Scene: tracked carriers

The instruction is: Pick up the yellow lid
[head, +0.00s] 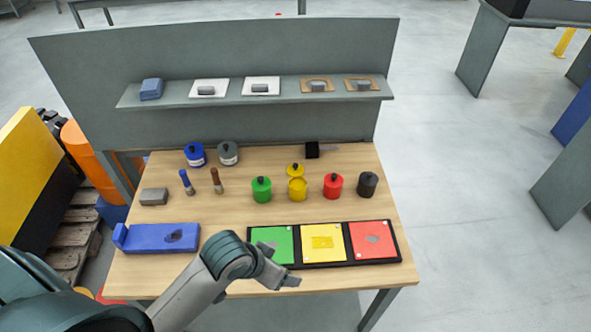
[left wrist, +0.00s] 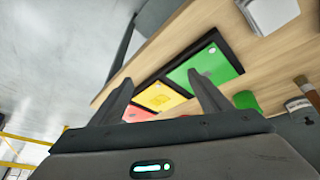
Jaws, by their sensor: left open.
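The yellow lid (head: 295,168) has a dark knob and sits just behind the yellow canister (head: 297,188) on the wooden table. The canister's top looks open. Whether the lid touches the canister I cannot tell. My left gripper (head: 286,278) is at the table's front edge, in front of the black tray and well short of the lid. In the left wrist view my left gripper (left wrist: 158,85) is open with nothing between its fingers. The lid cannot be made out in that view. My right gripper is not in view.
Green (head: 261,189), red (head: 333,185) and black (head: 367,184) canisters stand beside the yellow one. The black tray (head: 324,265) with green, yellow and red panels lies in front. A blue block (head: 160,238) is at front left. A shelf (head: 240,101) hangs behind.

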